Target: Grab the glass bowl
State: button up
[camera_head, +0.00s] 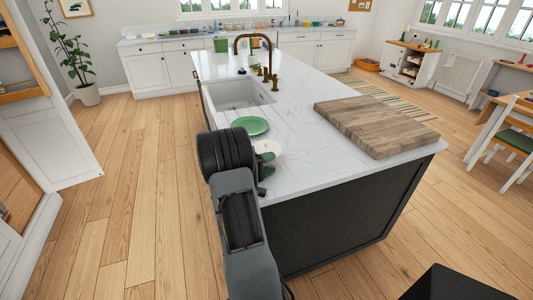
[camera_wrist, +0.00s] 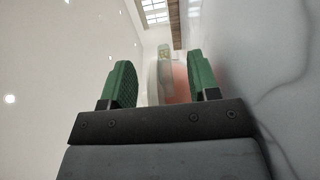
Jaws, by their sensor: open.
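A pale, whitish bowl (camera_head: 269,146) sits at the left edge of the white island counter, just in front of a green plate (camera_head: 250,125). My gripper (camera_head: 266,158) is at its near side, low by the counter edge, and partly hides it. In the wrist view my gripper (camera_wrist: 162,82) is open, its two green fingers wide apart. A see-through, whitish and pinkish rounded shape, apparently the bowl (camera_wrist: 179,84), shows in the gap between them. I cannot tell whether either finger touches it.
A thick wooden board (camera_head: 375,123) lies on the right of the counter (camera_head: 300,170). A sink (camera_head: 238,94) and brass tap (camera_head: 262,52) are farther back. Marble between bowl and board is clear. A white cabinet (camera_head: 45,110) stands at left, with open wooden floor between.

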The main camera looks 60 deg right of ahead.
grip_shut()
dwell(0.6)
